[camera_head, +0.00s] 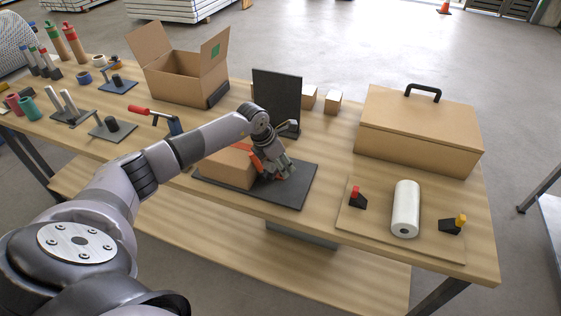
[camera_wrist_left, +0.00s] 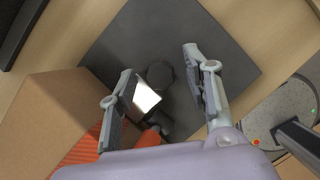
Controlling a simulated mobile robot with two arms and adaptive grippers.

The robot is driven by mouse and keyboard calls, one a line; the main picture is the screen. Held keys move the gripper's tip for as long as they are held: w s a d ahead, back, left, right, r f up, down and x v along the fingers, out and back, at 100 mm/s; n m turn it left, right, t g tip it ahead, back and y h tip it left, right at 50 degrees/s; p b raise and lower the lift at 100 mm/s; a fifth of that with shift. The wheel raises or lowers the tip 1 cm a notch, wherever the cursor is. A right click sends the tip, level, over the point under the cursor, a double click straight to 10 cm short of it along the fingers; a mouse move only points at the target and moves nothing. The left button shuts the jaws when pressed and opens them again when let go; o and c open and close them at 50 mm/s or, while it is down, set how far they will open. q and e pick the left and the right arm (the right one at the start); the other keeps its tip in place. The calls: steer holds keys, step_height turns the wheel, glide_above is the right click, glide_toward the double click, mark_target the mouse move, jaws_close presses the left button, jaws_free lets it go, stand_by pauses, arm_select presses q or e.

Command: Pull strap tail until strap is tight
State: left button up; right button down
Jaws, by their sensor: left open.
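A brown carton (camera_head: 229,168) lies on a dark plate (camera_head: 300,192) near the table's front edge. An orange strap (camera_head: 249,155) shows on the carton's right part, partly hidden by my left gripper (camera_head: 281,173). In the left wrist view, the ribbed orange strap (camera_wrist_left: 84,152) lies on the carton (camera_wrist_left: 50,115). A short orange piece (camera_wrist_left: 149,137) and a bright white piece (camera_wrist_left: 146,98) show beside the left finger. My left gripper (camera_wrist_left: 160,65) is open above the plate, with a dark round knob (camera_wrist_left: 160,75) seen between its fingers. I cannot tell whether it touches the strap.
A dark upright panel (camera_head: 277,98) stands behind the plate. An open cardboard box (camera_head: 185,82) is at the back left. A lidded box with a handle (camera_head: 418,130) and a white roll (camera_head: 405,208) on a board are at the right. Tools and cylinders crowd the left end.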

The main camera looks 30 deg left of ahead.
arm_select(q)
jaws_close()
stand_by(0.7)
